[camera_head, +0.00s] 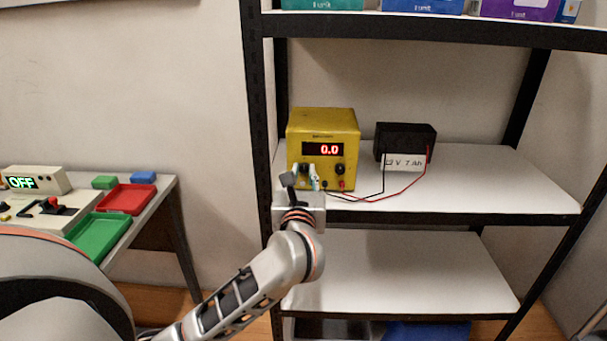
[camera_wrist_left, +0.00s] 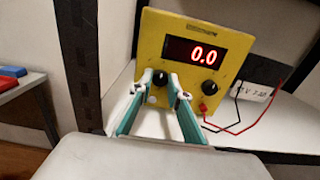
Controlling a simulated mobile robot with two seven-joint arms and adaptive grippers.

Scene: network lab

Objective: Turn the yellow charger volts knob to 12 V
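The yellow charger (camera_head: 323,120) stands on the middle shelf. Its red display reads 0.0. Two black knobs sit below the display; their labels are too small to read. In the left wrist view the charger (camera_wrist_left: 150,45) faces me, with the left knob (camera_wrist_left: 160,78) showing between my fingertips and the right knob (camera_wrist_left: 209,88) clear of them. My left gripper (camera_head: 305,174) is in front of the charger's lower left front. In the left wrist view its fingers (camera_wrist_left: 161,80) are apart, one on each side of the left knob; I cannot tell whether they touch it. My right gripper is out of view.
A black battery (camera_head: 406,137) stands right of the charger, joined to it by red and black leads (camera_head: 390,192). A dark shelf post (camera_head: 258,130) rises at left. A side table holds red (camera_head: 126,198) and green (camera_head: 98,236) trays.

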